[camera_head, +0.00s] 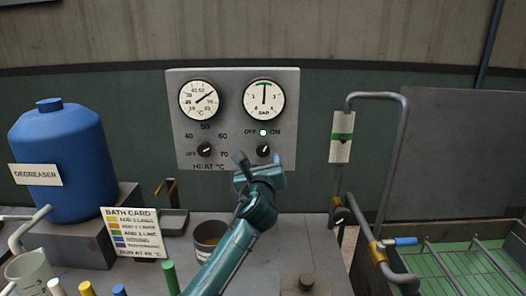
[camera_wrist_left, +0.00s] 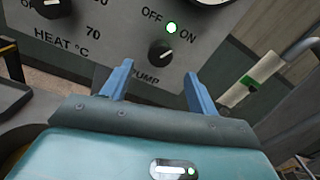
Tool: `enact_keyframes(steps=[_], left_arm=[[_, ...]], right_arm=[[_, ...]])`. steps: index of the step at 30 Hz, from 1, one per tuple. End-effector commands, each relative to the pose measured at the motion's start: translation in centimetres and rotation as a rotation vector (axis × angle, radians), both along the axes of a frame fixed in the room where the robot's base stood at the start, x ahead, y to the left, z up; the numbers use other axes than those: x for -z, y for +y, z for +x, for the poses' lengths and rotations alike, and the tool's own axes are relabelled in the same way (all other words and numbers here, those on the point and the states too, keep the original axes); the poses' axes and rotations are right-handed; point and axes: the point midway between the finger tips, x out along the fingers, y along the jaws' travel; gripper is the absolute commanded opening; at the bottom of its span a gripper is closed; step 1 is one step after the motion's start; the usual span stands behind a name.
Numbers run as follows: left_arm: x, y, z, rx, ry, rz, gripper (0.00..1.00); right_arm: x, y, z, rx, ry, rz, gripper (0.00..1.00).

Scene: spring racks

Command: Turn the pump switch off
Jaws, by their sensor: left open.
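The pump switch (camera_head: 263,150) is a black round knob low on the right of the grey control panel (camera_head: 235,77). In the left wrist view the knob (camera_wrist_left: 161,53) sits above the label PUMP, between OFF and ON, and its white mark points up and right toward ON. A green lamp (camera_head: 263,132) above it is lit. My left gripper (camera_head: 259,161) is open and empty just in front of the knob. Its two blue fingers (camera_wrist_left: 160,82) stand either side of and below the knob, apart from it as far as I can see. My right gripper is out of view.
The heat knob (camera_head: 204,150) is left of the pump knob, with two gauges above. A bent grey pipe (camera_head: 402,130) with a tag (camera_head: 341,137) stands right. A blue degreaser drum (camera_head: 62,160), bath card (camera_head: 134,233) and tin (camera_head: 208,233) are left or below.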

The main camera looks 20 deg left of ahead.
Motion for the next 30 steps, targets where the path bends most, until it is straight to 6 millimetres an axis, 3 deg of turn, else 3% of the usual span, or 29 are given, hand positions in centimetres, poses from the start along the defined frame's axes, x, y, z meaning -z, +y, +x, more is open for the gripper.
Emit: enact_keyframes(steps=[6,12,25,30], left_arm=[[-0.1,1.0,3.8,-0.001,0.001,-0.002,0.59],[0.0,1.5,5.8,0.0,0.0,-0.003,0.59],[0.0,1.7,6.5,0.001,0.0,-0.002,0.59],[0.0,1.7,6.5,0.0,0.0,-0.002,0.47]], right_arm=[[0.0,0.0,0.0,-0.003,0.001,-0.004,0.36],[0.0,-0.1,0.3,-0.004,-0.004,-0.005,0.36],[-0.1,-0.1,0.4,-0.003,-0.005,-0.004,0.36],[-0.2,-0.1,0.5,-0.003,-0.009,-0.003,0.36]])
